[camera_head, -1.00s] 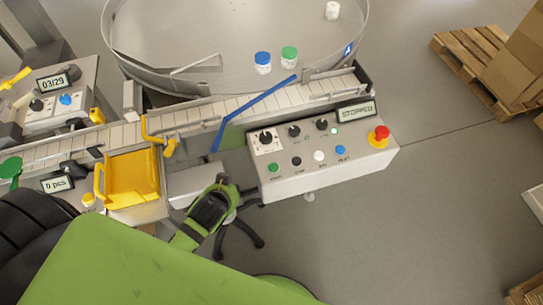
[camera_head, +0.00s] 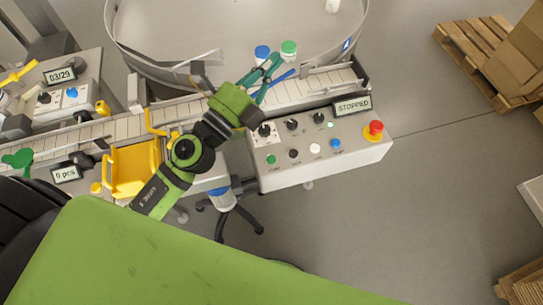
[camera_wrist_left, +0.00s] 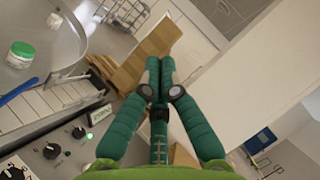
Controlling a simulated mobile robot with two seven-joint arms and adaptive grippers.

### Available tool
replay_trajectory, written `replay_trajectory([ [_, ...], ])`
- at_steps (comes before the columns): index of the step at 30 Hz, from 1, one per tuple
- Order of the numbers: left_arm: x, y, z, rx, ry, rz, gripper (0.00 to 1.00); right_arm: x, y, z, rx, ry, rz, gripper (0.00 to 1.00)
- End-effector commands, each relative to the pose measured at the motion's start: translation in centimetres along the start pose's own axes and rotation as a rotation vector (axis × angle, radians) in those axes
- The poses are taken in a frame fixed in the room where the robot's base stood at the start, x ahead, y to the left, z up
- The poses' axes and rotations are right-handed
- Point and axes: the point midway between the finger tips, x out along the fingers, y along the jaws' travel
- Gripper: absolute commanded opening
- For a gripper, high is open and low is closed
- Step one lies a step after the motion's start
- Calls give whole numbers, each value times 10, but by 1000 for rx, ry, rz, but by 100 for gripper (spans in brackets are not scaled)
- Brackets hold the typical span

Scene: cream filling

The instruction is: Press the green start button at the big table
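The green button (camera_head: 271,160) is at the left of the front row on the grey control panel (camera_head: 300,172) at the big round table (camera_head: 180,25). The panel's display (camera_head: 352,106) reads STOPPED. My left gripper (camera_head: 278,62) appears over the conveyor and table edge, beyond the panel's left end and away from the button. Its two teal fingers are together and empty. In the left wrist view the fingertips (camera_wrist_left: 160,76) meet, and part of the panel shows at lower left. The green button cannot be made out there. My right gripper is not in view.
Jars with blue (camera_head: 262,52) and green (camera_head: 289,47) lids stand near the gripper. A blue guide bar (camera_head: 283,76) crosses the conveyor (camera_head: 320,83). A red emergency knob (camera_head: 376,127) is at the panel's right. A yellow bin (camera_head: 135,168) lies left.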

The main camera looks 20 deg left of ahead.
Motion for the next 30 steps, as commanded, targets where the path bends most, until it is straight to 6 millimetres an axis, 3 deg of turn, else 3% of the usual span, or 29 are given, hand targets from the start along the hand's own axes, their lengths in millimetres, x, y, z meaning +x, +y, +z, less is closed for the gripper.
replay_trajectory([
  [2,4,-4,-29,188,169,-37,0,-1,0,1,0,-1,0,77],
  [5,0,7,-64,419,385,-56,0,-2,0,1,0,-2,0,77],
  [10,-25,56,-98,797,749,-14,0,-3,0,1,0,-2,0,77],
  [15,-57,113,-91,1084,1047,98,0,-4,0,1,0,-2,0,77],
  [18,-71,135,-79,1183,1156,161,0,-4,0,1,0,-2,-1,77],
  [23,-82,151,-67,1257,1242,219,0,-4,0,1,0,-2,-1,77],
  [30,-85,154,-65,1267,1258,230,0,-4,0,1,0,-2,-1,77],
])
